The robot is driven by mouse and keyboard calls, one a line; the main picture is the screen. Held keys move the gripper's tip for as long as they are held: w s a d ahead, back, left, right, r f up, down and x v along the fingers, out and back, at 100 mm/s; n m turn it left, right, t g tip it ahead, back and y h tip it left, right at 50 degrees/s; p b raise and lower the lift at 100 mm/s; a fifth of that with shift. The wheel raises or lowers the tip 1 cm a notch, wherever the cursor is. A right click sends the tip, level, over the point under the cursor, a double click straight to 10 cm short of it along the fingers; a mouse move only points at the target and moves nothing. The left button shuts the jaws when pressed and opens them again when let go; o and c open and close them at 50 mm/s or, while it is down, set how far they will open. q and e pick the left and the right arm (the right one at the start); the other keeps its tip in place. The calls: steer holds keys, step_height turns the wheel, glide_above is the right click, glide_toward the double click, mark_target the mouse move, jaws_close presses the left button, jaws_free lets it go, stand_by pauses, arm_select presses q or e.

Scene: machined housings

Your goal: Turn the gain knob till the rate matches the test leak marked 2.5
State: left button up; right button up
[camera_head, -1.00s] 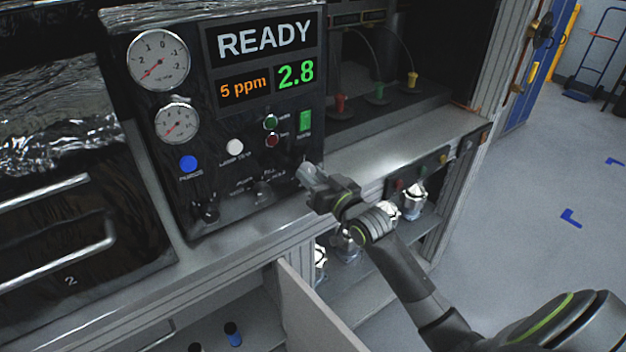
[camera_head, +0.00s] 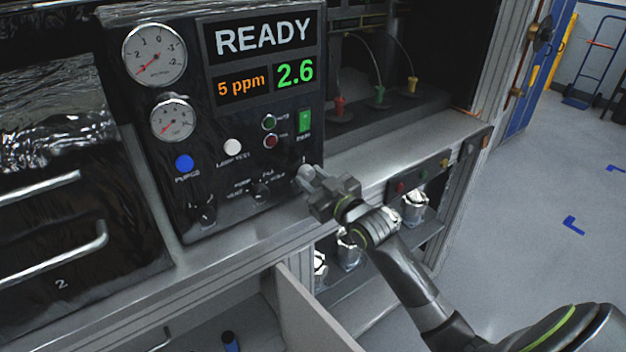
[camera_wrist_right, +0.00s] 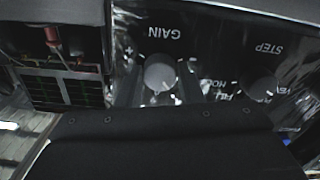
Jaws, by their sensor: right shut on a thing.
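The gain knob (camera_wrist_right: 160,73) is a round grey knob under the upside-down word GAIN in the right wrist view. In the head view my right gripper (camera_head: 308,176) is at the lower right corner of the black panel (camera_head: 215,130), shut on the gain knob, and mostly covers it. The rate display (camera_head: 295,73) reads 2.6 in green, beside an orange 5 ppm (camera_head: 241,87) and below the word READY (camera_head: 262,37). I cannot make out a test leak marked 2.5. My left gripper is not in view.
Another knob (camera_wrist_right: 258,84), marked STEP, sits beside the gain knob. The panel also carries two gauges, a blue button (camera_head: 184,163), a white button (camera_head: 233,147) and a green switch (camera_head: 305,121). Red, green and yellow fittings stand in the bay at right.

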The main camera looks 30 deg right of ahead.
steer(key=shift+f, duration=0.1)
steer(key=o, duration=1)
steer(key=shift+c, duration=0.2)
steer(key=s+d, duration=0.2)
steer(key=s, duration=1.5)
steer(key=shift+s+d+b, duration=0.2)
steer(key=shift+d+b, duration=0.05)
steer(key=shift+b, duration=0.1)
